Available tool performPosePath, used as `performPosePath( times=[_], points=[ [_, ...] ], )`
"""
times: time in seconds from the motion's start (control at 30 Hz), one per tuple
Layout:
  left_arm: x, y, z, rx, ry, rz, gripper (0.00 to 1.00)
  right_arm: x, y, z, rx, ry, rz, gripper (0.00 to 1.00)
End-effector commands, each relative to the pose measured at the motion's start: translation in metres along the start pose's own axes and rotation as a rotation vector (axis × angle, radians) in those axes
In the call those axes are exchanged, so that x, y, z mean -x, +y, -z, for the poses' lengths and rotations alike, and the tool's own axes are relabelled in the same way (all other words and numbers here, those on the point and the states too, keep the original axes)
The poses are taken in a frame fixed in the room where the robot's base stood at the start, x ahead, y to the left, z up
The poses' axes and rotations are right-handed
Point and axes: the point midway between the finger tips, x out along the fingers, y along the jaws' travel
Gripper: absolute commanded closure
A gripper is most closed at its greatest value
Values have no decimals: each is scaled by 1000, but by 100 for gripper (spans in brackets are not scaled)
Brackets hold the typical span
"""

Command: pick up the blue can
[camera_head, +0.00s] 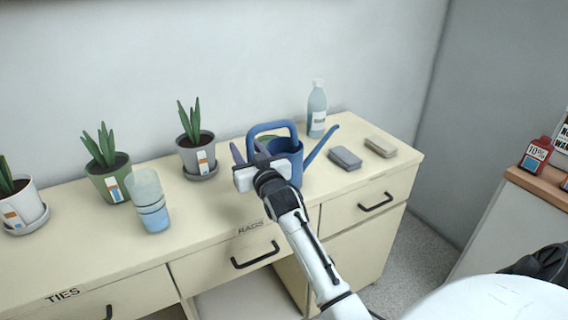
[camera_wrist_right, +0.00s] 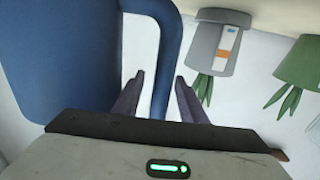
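The blue can (camera_head: 291,153) is a watering can with a loop handle and a long spout pointing right. It stands upright on the cream counter (camera_head: 220,215). My right gripper (camera_head: 250,153) is at the can's left side, in front of part of it. In the right wrist view, the two dark fingers of my right gripper (camera_wrist_right: 160,78) are apart. The can's handle (camera_wrist_right: 168,55) runs between them in the picture, with gaps showing on both sides. The can's body (camera_wrist_right: 65,60) fills the left of that view. My left gripper is not in view.
A bottle (camera_head: 316,112) stands behind the spout.

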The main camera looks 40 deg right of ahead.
Motion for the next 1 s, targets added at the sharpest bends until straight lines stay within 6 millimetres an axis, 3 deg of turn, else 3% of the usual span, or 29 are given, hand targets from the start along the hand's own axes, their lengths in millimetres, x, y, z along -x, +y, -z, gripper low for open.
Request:
performPosePath(
  times=[0.03, 0.23, 0.57, 1.0],
  points=[
    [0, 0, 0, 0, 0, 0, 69, 0, 0, 0, 0, 0, 0, 68],
    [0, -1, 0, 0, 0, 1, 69, 0, 0, 0, 0, -1, 0, 100],
    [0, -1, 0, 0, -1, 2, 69, 0, 0, 8, 4, 8, 0, 100],
    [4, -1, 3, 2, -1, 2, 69, 0, 0, 84, 3, 11, 0, 100]
  ],
)
